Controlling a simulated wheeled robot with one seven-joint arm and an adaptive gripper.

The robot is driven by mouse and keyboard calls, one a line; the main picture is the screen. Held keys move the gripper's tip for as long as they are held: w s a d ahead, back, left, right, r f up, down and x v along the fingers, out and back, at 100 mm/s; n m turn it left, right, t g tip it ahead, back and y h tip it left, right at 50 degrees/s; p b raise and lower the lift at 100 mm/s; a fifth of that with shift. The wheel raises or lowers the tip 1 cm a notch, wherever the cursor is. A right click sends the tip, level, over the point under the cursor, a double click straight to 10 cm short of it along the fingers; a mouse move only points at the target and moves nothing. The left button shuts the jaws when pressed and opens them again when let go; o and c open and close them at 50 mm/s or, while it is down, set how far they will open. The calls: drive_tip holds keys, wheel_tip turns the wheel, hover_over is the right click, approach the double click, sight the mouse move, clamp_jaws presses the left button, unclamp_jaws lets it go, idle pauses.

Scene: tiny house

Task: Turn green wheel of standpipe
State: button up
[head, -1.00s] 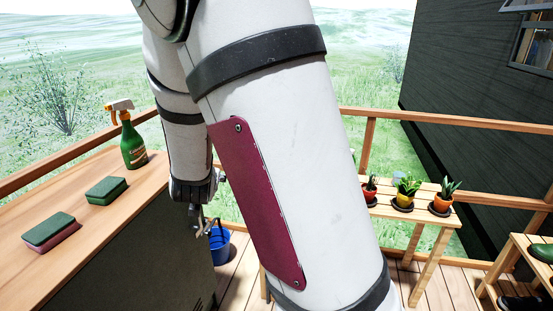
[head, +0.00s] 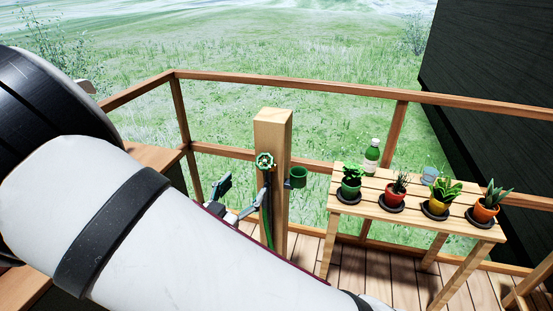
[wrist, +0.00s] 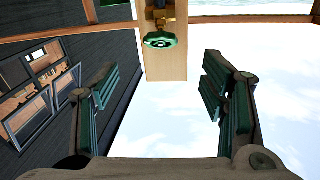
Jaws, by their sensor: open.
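The standpipe is a square wooden post (head: 273,135) at the deck railing in the head view. Its green wheel (head: 265,160) is on the near face, above a dark and green hose. My gripper (head: 240,199) is open, just left of the post and a little lower than the wheel, partly hidden by my arm. In the wrist view the open fingers stand wide apart at left and right. The green wheel (wrist: 160,40) shows beyond them, near the top between the two sides, on a brass fitting. The fingers are apart from the wheel and hold nothing.
A green cup (head: 298,177) is attached at the post's right side. A slatted table (head: 400,214) with several potted plants and a green bottle (head: 372,155) stands to the right. Wooden railing (head: 330,87) runs behind. A dark wall (head: 500,100) is at far right.

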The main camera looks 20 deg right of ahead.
sight(263, 164)
drive_tip(key=b+x, duration=0.1)
drive_tip(key=x, duration=1.1)
drive_tip(key=shift+w+d, duration=0.25)
drive_tip(key=shift+w, duration=0.1)
drive_tip(key=c, duration=1.2)
